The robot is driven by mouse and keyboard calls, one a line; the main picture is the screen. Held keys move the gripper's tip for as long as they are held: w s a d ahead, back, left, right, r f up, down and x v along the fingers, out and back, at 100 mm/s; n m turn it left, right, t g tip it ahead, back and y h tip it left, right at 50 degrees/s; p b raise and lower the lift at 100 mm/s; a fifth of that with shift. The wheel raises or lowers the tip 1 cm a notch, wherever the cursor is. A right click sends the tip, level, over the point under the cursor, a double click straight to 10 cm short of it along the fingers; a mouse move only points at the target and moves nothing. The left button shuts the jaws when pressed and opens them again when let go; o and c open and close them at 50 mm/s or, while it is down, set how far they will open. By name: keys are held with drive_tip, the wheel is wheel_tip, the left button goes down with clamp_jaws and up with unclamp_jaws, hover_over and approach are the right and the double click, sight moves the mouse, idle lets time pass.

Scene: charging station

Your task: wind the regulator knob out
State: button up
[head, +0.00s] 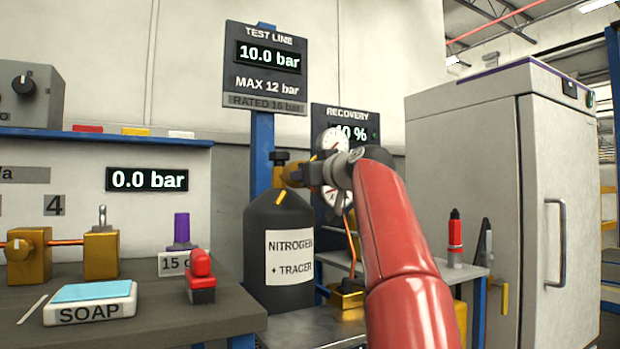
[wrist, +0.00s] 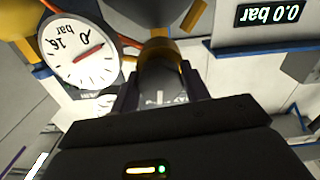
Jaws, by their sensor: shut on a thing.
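The dark nitrogen cylinder (head: 268,225) stands upright with a brass regulator body (head: 289,174) at its top. My gripper (head: 312,174) reaches in from the right and is at the regulator. In the wrist view, my gripper (wrist: 160,95) is shut on the regulator knob (wrist: 160,82), a greyish part with a white mark, with a dark finger on each side. The brass behind the knob also shows there. In the head view the knob is mostly hidden by my gripper. The TEST LINE display (head: 268,57) reads 10.0 bar.
Round gauges (head: 333,142) sit close behind my gripper; one gauge (wrist: 78,50) fills the wrist view's upper left. The RECOVERY panel (head: 322,118) is partly covered. A bench (head: 190,318) with soap stands left, a white cabinet (head: 470,170) right.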

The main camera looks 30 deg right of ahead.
drive_tip(key=shift+f+n, duration=0.15)
drive_tip(key=shift+n, duration=0.65)
drive_tip(key=o, duration=1)
drive_tip(key=s+b, duration=0.2)
drive_tip(key=s, duration=0.5)
drive_tip(key=shift+s+d+b, duration=0.15)
drive_tip(key=shift+s+b, duration=0.15)
drive_tip(key=shift+s, duration=0.1)
drive_tip(key=shift+s, duration=0.1)
